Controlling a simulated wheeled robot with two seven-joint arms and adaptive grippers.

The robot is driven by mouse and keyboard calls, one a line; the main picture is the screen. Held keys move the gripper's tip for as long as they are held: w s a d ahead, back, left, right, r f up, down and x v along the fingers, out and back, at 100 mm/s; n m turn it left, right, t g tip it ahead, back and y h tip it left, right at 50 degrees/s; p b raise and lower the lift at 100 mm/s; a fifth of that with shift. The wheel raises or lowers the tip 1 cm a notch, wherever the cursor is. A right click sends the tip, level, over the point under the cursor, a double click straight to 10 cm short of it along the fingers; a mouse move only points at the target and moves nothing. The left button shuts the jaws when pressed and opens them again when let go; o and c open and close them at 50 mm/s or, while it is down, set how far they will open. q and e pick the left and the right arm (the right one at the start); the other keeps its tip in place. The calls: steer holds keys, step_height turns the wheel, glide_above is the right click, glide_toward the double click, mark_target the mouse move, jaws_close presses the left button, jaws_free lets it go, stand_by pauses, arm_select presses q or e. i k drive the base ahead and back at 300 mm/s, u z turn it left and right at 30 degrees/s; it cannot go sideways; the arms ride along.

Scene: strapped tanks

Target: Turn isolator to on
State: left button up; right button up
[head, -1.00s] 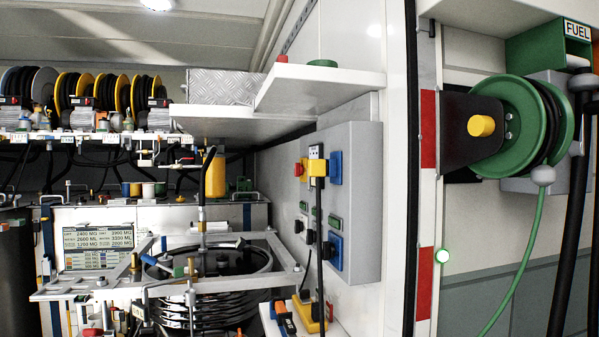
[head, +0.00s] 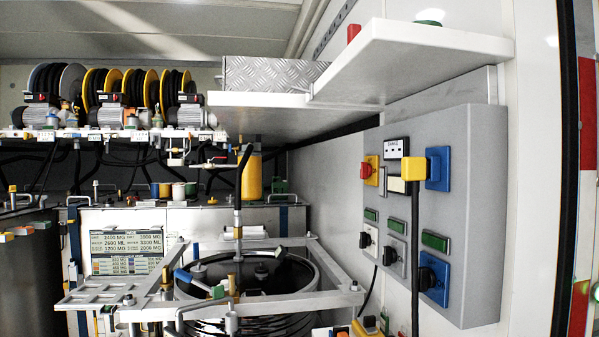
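A grey control panel (head: 483,220) is on the white wall at the right in the head view. Near its upper left is a red rotary knob on a yellow plate (head: 369,171), which looks like the isolator; its exact turn position is too small to read. Lower down are black rotary knobs on pale plates (head: 368,240) (head: 394,256) and a black knob on a blue plate (head: 434,279). A yellow plug (head: 413,169) with a black cable hanging from it is beside a blue socket (head: 438,168). Neither of my grippers shows.
A white shelf (head: 420,52) juts out above the panel. A metal frame over a round black tank (head: 250,275) stands left of it. Cable reels (head: 100,88) line the back. A yellow item (head: 367,326) sits low below the panel. Space before the panel looks clear, apart from the hanging cable.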

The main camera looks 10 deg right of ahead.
mark_target(366, 170)
steer(key=z, duration=0.2)
steer(key=i, duration=1.3)
steer(key=z, duration=0.55)
